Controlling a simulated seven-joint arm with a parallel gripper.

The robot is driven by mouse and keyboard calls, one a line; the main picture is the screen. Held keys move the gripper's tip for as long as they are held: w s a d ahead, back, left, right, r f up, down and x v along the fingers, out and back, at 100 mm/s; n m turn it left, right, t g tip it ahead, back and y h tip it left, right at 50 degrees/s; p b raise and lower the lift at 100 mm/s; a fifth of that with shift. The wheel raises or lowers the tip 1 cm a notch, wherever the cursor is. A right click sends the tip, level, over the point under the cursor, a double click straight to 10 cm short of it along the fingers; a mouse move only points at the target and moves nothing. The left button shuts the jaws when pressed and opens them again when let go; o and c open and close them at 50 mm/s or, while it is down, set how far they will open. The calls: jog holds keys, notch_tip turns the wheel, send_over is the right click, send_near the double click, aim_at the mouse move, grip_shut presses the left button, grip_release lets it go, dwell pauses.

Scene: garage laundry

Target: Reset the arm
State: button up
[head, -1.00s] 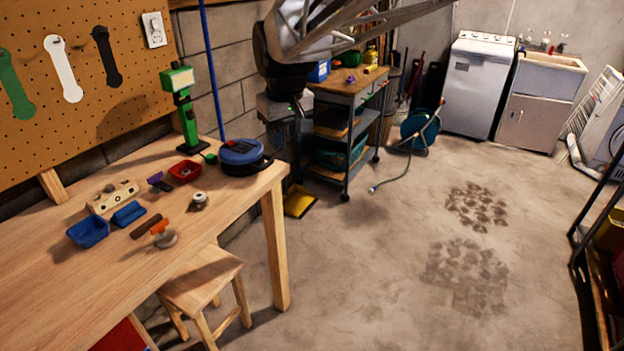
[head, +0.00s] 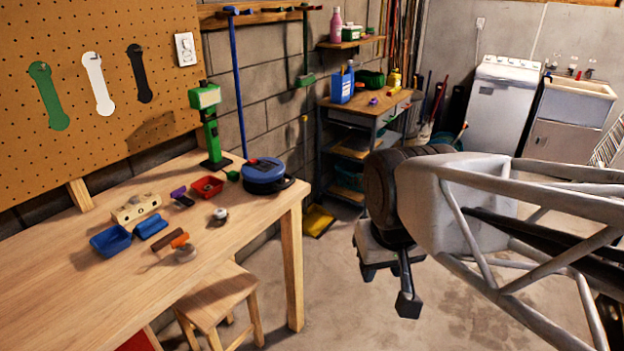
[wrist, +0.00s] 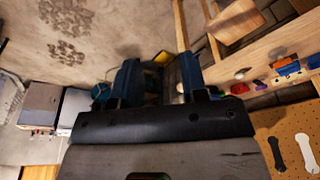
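My gripper (head: 390,285) hangs below the dark wrist of my arm in the head view, over the open floor to the right of the workbench. In the wrist view my gripper (wrist: 158,72) shows two blue-black fingers standing well apart. Nothing is seen held between them. The arm's pale, open-frame link reaches in from the right edge of the head view. It hides part of the floor and the laundry side.
The workbench (head: 75,290) carries a blue tray (head: 111,241), a red tray (head: 208,186), a blue round case (head: 265,172) and small tools. A wooden stool (head: 215,297) stands below. A cart (head: 345,122), washer (head: 502,100) and sink cabinet (head: 565,112) stand farther back.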

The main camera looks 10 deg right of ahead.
jog(key=shift+s+d+f, duration=0.1)
jog(key=shift+s+f, duration=0.15)
jog(key=shift+s, duration=0.2)
jog(key=shift+s+d+f, duration=0.1)
jog(key=shift+s+f, duration=0.15)
jog(key=shift+s, duration=0.2)
